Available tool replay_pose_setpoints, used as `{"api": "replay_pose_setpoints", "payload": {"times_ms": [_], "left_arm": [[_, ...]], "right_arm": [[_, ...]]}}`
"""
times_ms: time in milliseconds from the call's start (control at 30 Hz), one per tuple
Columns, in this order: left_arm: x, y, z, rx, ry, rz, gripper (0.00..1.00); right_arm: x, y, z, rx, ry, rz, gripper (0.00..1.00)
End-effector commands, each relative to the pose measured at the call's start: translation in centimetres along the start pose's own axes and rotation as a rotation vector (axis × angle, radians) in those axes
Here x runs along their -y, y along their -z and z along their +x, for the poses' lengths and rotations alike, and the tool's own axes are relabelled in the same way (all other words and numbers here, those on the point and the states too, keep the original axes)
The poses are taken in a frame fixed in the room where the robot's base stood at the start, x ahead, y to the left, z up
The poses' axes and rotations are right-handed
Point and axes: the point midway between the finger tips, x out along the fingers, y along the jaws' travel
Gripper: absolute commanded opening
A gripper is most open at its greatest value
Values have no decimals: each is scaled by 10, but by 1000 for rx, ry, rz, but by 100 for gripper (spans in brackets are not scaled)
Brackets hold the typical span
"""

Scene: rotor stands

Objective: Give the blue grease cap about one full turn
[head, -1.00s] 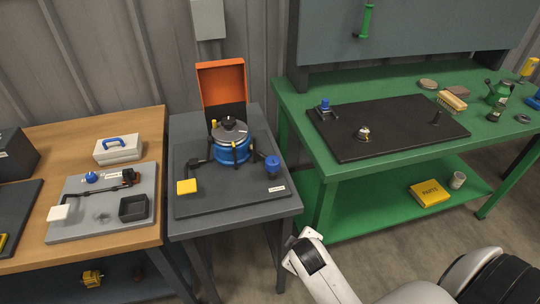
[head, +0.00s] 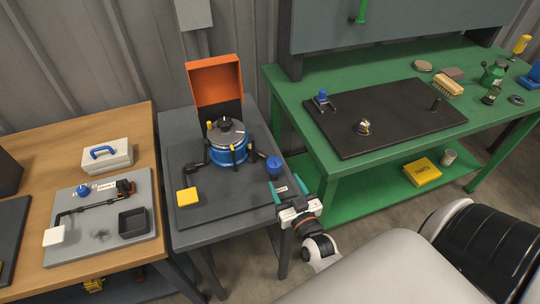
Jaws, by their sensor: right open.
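A blue cap (head: 274,165) stands upright on a small post at the right of the dark base plate (head: 225,205) on the middle table, beside the blue rotor housing (head: 228,152). I take it for the grease cap. My right gripper (head: 286,187) is open and empty, with its two teal fingers pointing at the table, just in front of and slightly right of the blue cap. It looks apart from the cap. My left gripper is not in view.
Other blue knobs stand on the green bench (head: 323,97) and on the left grey plate (head: 83,190). An orange open box (head: 215,80) stands behind the rotor. A yellow pad (head: 187,197) is at front left. The green bench edge lies right of my gripper.

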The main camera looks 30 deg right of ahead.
Motion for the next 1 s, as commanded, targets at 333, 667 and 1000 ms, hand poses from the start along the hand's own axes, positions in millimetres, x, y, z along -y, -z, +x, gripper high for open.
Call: {"api": "replay_pose_setpoints", "payload": {"times_ms": [333,667,1000], "left_arm": [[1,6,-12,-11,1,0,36],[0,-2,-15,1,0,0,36],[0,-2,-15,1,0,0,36]], "right_arm": [[0,-3,70,1,-1,-2,63],[0,0,104,-2,-2,-2,63],[0,0,106,-2,-2,-2,56]]}}
